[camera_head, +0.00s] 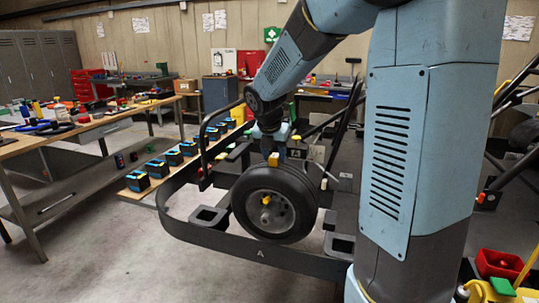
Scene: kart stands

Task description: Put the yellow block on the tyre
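The tyre (306,200) is a black wheel with a grey hub and a yellow centre piece. It stands upright on the dark kart frame (262,255) at the middle of the view. A small yellow block (273,160) shows at the top edge of the tyre. It seems to touch the tread, but a small gap cannot be ruled out. My arm reaches down from the upper right, and my gripper (270,150) is right above the tyre at the block. The fingers are too small and dark to tell whether they grip the block.
A wooden workbench (88,126) with tools stands at the left. Several black and blue boxes (157,168) line a low board behind the frame. A roll hoop (345,122) rises right of the gripper. A red bin (497,264) is at the lower right.

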